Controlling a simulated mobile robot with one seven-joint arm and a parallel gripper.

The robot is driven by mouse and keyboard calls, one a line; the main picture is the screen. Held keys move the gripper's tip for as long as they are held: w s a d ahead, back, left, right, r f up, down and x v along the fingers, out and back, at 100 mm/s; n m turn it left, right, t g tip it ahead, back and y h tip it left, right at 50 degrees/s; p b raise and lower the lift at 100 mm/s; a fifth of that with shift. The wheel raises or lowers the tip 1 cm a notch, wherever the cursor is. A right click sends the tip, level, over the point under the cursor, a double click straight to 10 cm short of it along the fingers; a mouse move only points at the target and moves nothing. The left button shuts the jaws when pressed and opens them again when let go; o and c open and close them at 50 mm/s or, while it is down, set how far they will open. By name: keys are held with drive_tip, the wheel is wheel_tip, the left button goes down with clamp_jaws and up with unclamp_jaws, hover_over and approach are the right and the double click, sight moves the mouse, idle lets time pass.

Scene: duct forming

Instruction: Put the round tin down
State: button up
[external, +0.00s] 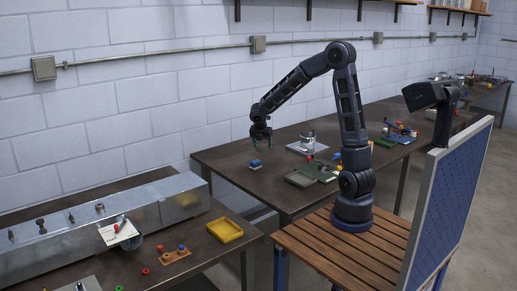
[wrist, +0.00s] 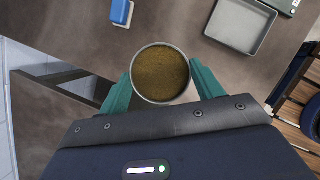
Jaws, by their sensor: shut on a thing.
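The round tin (wrist: 160,74), with a pale metal rim and a brownish-gold top, sits between the two teal fingers of my gripper (wrist: 160,88) in the wrist view. The fingers press on it from left and right, so my gripper is shut on it. In the external view my gripper (external: 261,138) hangs pointing down above the left end of the dark table (external: 228,157). The tin cannot be made out there; it is too small or hidden by the fingers. From these views I cannot tell the exact gap between tin and table.
A blue block with a white base (external: 255,163) stands near the gripper; it also shows in the wrist view (wrist: 121,12). A shallow grey tray (wrist: 240,27) lies to the right. Bare tabletop surrounds the tin. The table's edge is close by. A yellow tray (external: 225,230) sits on the front bench.

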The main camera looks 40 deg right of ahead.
wheel_tip(320, 180, down, 18)
drive_tip(key=shift+f, duration=0.25)
idle(0.3)
drive_tip(key=shift+f, duration=0.1)
drive_tip(key=o, duration=1.1)
drive_tip(key=shift+c, duration=0.2)
